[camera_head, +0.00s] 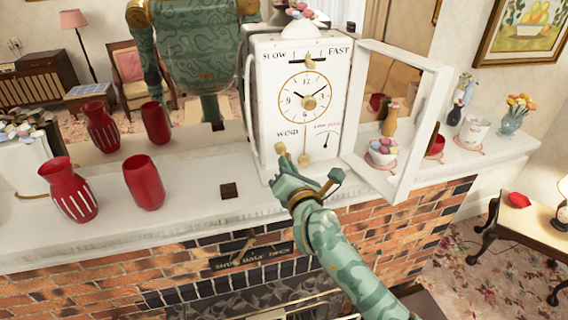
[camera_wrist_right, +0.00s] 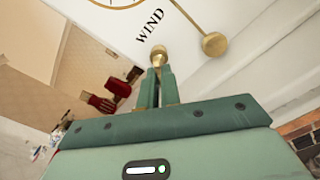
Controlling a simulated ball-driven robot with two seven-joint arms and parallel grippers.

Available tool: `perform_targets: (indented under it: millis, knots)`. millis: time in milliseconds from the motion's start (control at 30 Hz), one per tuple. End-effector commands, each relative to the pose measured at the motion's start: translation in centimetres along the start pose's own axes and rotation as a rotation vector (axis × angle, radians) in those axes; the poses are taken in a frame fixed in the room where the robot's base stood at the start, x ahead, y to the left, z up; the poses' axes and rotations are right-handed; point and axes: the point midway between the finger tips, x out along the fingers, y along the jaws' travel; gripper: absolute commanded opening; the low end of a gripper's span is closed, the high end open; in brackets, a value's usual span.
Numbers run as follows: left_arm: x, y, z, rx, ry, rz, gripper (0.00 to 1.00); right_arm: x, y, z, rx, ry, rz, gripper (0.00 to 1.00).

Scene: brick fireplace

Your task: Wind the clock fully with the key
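The white mantel clock (camera_head: 262,125) stands on the mantel with "SLOW", "FAST" and "WIND" lettering and a round dial (camera_head: 305,97). Its framed front door (camera_head: 436,110) is swung open to the right. My right gripper (camera_head: 283,161) is at the lower left of the clock face, by "WIND". In the right wrist view, its fingers (camera_wrist_right: 157,86) are close together on a small brass key (camera_wrist_right: 158,56), which points at the face just below "WIND". How far the key sits in its hole is hidden. A brass pendulum bob (camera_wrist_right: 214,44) hangs beside it. My left gripper is not in view.
Red vases (camera_head: 145,184) stand on the mantel (camera_head: 190,210) to the left. A bowl of coloured eggs (camera_head: 383,151) sits by the open door. Cups and flower vases (camera_head: 510,120) stand farther right. The mirror behind reflects the room and me.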

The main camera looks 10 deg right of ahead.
Motion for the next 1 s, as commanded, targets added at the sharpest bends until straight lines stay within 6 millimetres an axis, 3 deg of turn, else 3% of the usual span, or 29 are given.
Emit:
perform_targets:
  millis: [467, 1000]
  knots:
    - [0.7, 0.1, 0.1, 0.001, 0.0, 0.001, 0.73, 0.1, -0.1, 0.0, 0.086, 0.0, -0.003, 0.0]
    - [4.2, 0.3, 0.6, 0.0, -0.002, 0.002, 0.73, 0.2, 0.0, 0.0, 0.468, -0.002, -0.002, 0.0]
